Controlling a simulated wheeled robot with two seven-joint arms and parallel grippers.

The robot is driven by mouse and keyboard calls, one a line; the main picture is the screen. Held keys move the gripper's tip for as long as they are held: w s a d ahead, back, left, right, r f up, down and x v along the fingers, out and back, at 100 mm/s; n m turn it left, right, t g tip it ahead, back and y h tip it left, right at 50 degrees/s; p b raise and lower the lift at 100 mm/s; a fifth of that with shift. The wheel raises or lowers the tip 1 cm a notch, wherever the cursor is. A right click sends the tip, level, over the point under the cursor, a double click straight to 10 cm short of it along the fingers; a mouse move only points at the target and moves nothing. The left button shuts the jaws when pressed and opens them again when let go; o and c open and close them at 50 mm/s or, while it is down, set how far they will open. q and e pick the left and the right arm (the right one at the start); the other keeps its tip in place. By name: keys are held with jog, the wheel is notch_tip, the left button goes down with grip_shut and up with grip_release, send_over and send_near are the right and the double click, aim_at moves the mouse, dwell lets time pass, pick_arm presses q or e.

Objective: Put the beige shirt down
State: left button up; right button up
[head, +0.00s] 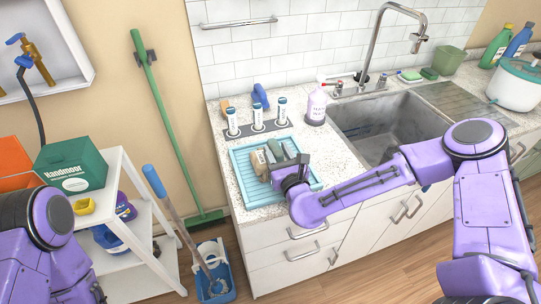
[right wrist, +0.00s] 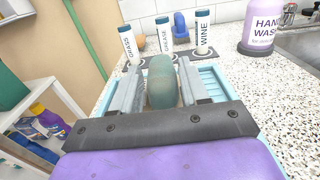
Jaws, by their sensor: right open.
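My right gripper (head: 275,161) is over the light-blue ribbed tray (head: 241,160) on the counter. In the right wrist view its two grey fingers (right wrist: 160,92) are open, one on each side of a rounded, muted teal-green piece (right wrist: 160,80) with beige lower edges. I cannot tell whether the fingers touch it. In the head view a small beige piece (head: 259,161) shows beside the fingers on the tray. Nothing in view is clearly a beige shirt. My left arm shows at the lower left, but its gripper is out of view.
Three labelled stain bottles (head: 257,117) stand in a grey rack behind the tray. A white shelf cart (head: 135,215) and a blue mop bucket (head: 215,270) are left of the counter.

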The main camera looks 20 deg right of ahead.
jog(key=w, duration=0.2)
jog(key=shift+w+f, duration=0.1)
jog(key=shift+w, duration=0.2)
jog(key=shift+s, duration=0.3)
jog(key=c, duration=0.3)
grip_shut()
pick_arm(q)
jog(key=shift+w+r, duration=0.1)
jog(key=shift+r, duration=0.35)
